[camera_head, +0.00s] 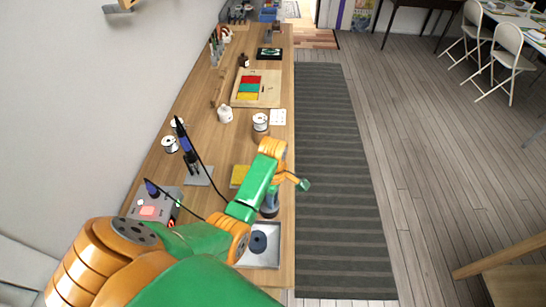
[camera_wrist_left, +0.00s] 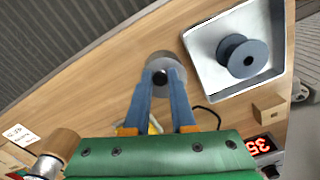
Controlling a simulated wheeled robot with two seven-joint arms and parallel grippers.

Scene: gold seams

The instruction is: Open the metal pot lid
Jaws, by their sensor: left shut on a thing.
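The metal pot lid (camera_wrist_left: 169,58) shows in the left wrist view as a small round grey disc on the wooden bench, with a dark centre between my fingertips. My left gripper (camera_wrist_left: 160,70) has its two blue fingers brought together at the disc's middle and is shut on the lid. In the head view a small dark-grey round thing (camera_head: 269,207) shows beside my green forearm, partly covered by it. The fingers hide part of the lid. I cannot tell whether it is lifted off its pot. My right gripper is not in view.
A metal tray (camera_wrist_left: 222,86) holding a blue-grey spool (camera_wrist_left: 243,56) stands close to the lid. A soldering stand (camera_head: 197,175), a display box (camera_head: 152,208), white-topped spools (camera_head: 260,122) and a board with coloured blocks (camera_head: 271,98) stand along the bench. The striped mat (camera_head: 335,180) is clear.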

